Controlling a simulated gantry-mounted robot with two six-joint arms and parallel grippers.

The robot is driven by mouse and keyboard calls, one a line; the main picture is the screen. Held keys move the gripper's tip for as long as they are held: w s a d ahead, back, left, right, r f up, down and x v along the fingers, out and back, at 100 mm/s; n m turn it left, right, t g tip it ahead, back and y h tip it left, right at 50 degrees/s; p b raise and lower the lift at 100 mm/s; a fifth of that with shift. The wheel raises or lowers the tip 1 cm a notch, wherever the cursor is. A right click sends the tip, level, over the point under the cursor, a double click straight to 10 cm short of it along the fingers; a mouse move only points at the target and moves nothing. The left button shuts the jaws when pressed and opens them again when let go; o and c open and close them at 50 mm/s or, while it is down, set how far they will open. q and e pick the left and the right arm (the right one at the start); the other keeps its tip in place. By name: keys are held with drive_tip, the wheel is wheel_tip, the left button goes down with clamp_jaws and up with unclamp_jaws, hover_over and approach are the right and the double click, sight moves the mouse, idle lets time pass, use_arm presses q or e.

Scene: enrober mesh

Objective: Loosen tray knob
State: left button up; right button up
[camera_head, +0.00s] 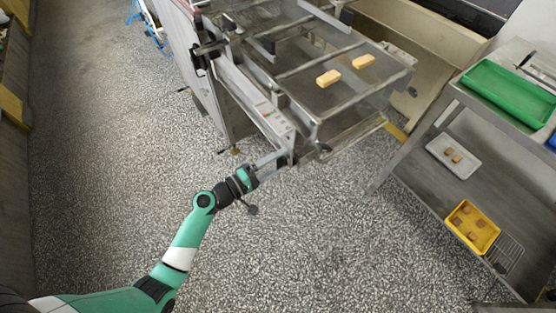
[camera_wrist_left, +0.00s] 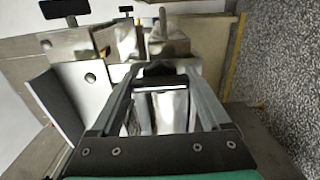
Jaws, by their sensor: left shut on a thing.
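My left gripper (camera_head: 274,160) reaches the near lower corner of the enrober machine (camera_head: 240,85), beside the end of its side rail. In the left wrist view the two fingers of my left gripper (camera_wrist_left: 160,76) converge and are shut on a small dark part, which I take for the tray knob (camera_wrist_left: 160,69). The fingers hide much of it, and in the head view I cannot make the knob out. Metal parts of the machine stand just beyond the fingertips. My right gripper is in neither view.
Two tan bars, a near one (camera_head: 328,78) and a far one (camera_head: 363,61), lie on the mesh belt. At right a metal cart (camera_head: 415,165) carries a green tray (camera_head: 510,92), a white tray (camera_head: 437,146) and a yellow tray (camera_head: 489,238). Speckled floor (camera_head: 110,150) is open at left.

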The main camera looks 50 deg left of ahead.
use_arm(q)
drive_tip(key=o, duration=1.2)
drive_tip(key=s, duration=0.3)
drive_tip(key=s+a+p, duration=0.1)
drive_tip(key=s, duration=0.3)
drive_tip(key=s+p, duration=0.1)
drive_tip(key=s, duration=0.3)
drive_tip(key=shift+s+a, duration=0.25)
drive_tip(key=shift+a, duration=0.1)
